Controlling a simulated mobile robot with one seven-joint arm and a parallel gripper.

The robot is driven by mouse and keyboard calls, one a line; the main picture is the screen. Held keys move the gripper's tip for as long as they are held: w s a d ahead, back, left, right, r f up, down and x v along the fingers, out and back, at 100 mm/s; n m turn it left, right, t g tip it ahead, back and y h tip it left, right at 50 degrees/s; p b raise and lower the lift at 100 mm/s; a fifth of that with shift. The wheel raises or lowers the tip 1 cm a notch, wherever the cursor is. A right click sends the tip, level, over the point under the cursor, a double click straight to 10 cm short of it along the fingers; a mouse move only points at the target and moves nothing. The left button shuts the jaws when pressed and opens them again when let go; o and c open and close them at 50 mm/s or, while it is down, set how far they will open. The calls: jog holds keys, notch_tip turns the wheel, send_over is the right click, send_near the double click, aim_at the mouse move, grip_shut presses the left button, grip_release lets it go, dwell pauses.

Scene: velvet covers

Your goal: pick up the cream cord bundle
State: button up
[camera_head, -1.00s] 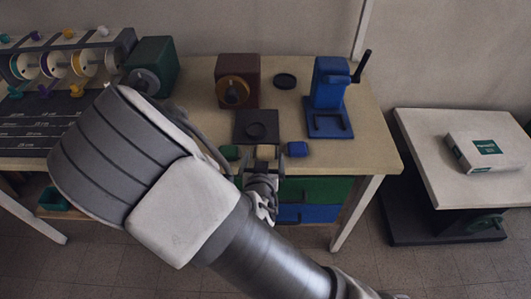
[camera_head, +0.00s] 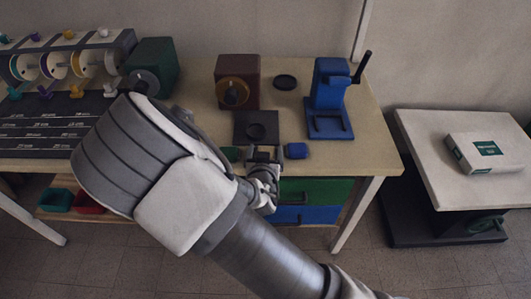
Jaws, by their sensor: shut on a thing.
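My gripper (camera_head: 264,152) is at the front edge of the workbench, in front of a dark square plate with a round recess. It is shut on a small cream piece, which I take to be the cream cord bundle (camera_head: 263,157). Little of the bundle shows between the fingers, and I cannot tell whether it touches the bench.
A small blue bundle (camera_head: 296,150) lies close right of my gripper, and a dark green one (camera_head: 232,154) close left. The dark plate (camera_head: 256,124), a maroon box (camera_head: 237,82) and a blue lever press (camera_head: 329,100) stand behind. Drawers (camera_head: 315,191) are below.

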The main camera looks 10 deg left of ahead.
jog(key=shift+r, duration=0.15)
jog(key=shift+r, duration=0.55)
jog(key=r, duration=0.1)
jog(key=r+p, duration=0.1)
jog(key=r, duration=0.1)
jog(key=shift+d+r, duration=0.2)
jog(key=shift+d, duration=0.15)
jog(key=s+d+r+p, duration=0.2)
jog(key=d+r+p, duration=0.4)
jog(key=d+p, duration=0.4)
jog(key=shift+s+d+r+p, duration=0.15)
jog(key=shift+s+d+p, duration=0.15)
jog(key=shift+s+p, duration=0.15)
jog(key=shift+w, duration=0.1)
